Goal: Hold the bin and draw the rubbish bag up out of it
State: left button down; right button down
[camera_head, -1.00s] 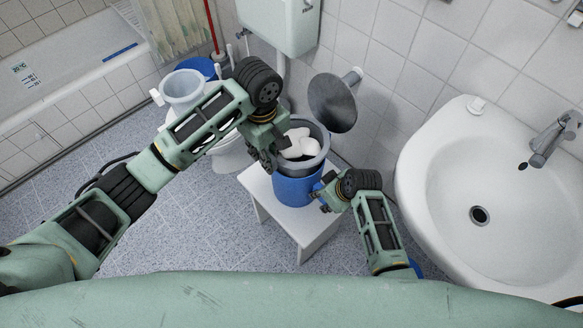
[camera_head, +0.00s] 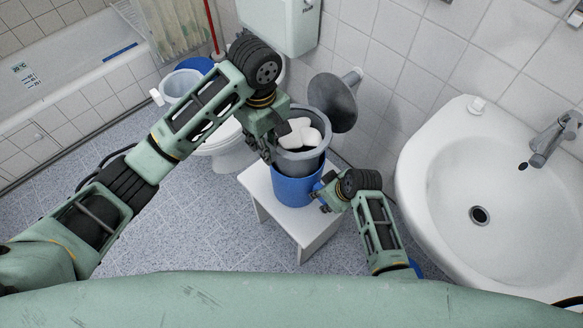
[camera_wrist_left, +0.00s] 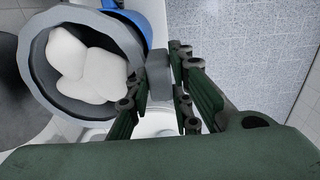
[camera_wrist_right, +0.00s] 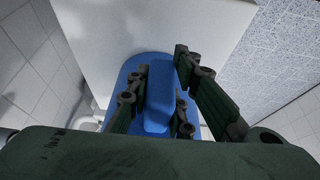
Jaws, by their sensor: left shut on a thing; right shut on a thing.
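The blue bin (camera_head: 294,192) stands upright on a white stool (camera_head: 255,184). The grey rubbish bag (camera_head: 310,163), round-rimmed and holding white lumps (camera_head: 298,133), is partly raised, with its lower part still inside the bin. My left gripper (camera_head: 268,151) is at the bag's left side. In the left wrist view its fingers (camera_wrist_left: 158,92) are shut on a grey tab at the bag's rim (camera_wrist_left: 38,80). My right gripper (camera_head: 322,190) is at the bin's right side. In the right wrist view its fingers (camera_wrist_right: 157,95) are shut on the bin's blue handle (camera_wrist_right: 158,70).
A round grey mirror (camera_head: 333,103) on a wall arm is close behind the bag. The sink (camera_head: 440,190) is at the right. The toilet (camera_head: 228,155) and a pale grey-blue pot (camera_head: 182,86) are at the back left. The speckled floor on the left is clear.

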pick_arm(q)
jog(key=shift+r, duration=0.85)
pick_arm(e)
jog(key=shift+s+d+f, duration=0.15)
jog(key=shift+f, duration=0.05)
pick_arm(q)
notch_tip(320, 180, up, 10)
dwell(0.5)
jog(key=a, duration=1.6)
pick_arm(e)
jog(key=c, duration=1.5)
grip_release()
jog(key=shift+r, duration=0.1)
